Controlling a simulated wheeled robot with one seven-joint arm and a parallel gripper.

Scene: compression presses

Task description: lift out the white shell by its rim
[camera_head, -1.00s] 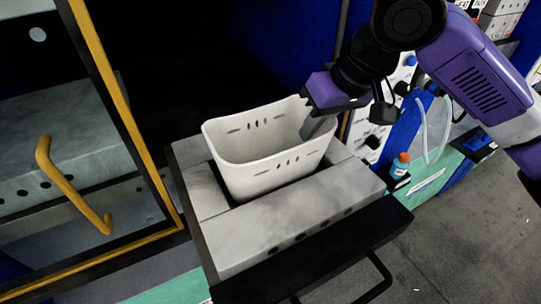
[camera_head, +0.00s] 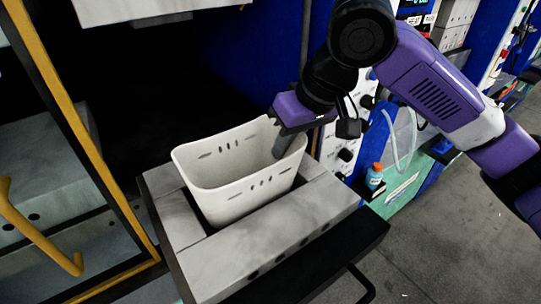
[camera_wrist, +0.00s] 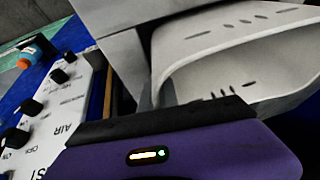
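The white shell (camera_head: 240,200) is a tapered open tub with small slots in its walls. It sits upright in the cavity of the grey lower mold block (camera_head: 290,245), its lower part hidden. My gripper (camera_head: 281,148) is at the shell's right rim, with one grey finger reaching down inside the wall. The wrist view shows a grey finger (camera_wrist: 118,70) right beside the rim, and the shell's interior (camera_wrist: 215,75) to the right. The other finger is hidden, so I cannot tell whether the fingers grip the rim.
A grey upper block (camera_head: 140,8) hangs at the top left. A yellow-edged door frame (camera_head: 90,150) with a handle (camera_head: 40,240) stands on the left. A control panel (camera_head: 340,140) and a blue bottle with an orange cap (camera_head: 375,177) are at the right.

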